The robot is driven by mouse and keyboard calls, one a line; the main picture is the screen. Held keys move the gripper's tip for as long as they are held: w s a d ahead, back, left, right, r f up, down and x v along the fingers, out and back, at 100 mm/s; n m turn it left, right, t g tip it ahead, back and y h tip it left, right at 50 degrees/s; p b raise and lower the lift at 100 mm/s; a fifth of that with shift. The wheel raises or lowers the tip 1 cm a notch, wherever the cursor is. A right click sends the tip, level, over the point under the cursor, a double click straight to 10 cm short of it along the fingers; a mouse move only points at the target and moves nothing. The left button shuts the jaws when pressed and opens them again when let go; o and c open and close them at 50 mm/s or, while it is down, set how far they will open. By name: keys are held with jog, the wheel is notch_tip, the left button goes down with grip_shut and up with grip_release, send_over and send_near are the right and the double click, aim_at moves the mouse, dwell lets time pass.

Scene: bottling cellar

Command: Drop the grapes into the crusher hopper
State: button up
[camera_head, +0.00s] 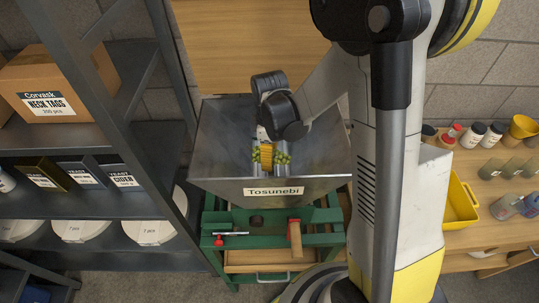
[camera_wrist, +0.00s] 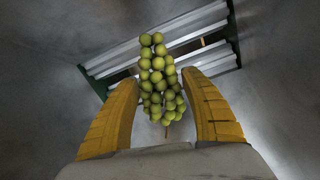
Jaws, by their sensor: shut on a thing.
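The grapes (camera_wrist: 158,72), a yellow-green bunch, are between the two yellow fingers of my gripper (camera_wrist: 161,78) in the wrist view. My gripper is shut on them. The crusher hopper (camera_head: 213,135) is a grey metal funnel labelled "Tosunebi" on a green frame in the head view. My gripper (camera_head: 267,160) points down inside the hopper's mouth, with green grapes (camera_head: 282,158) showing beside the fingers. Pale ridged rollers (camera_wrist: 205,50) lie beyond the grapes at the hopper's bottom. The gap between grapes and rollers is hard to judge.
A dark shelf (camera_head: 95,205) with a cardboard box (camera_head: 55,85) and small boxes stands on the left. On the right a wooden bench (camera_head: 490,160) holds several jars and a yellow tray (camera_head: 458,205). Steep hopper walls surround my gripper.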

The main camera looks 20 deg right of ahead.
jog(key=o, duration=0.9)
jog(key=shift+o, duration=0.2)
jog(key=shift+r, duration=0.1)
notch_tip(320, 180, up, 12)
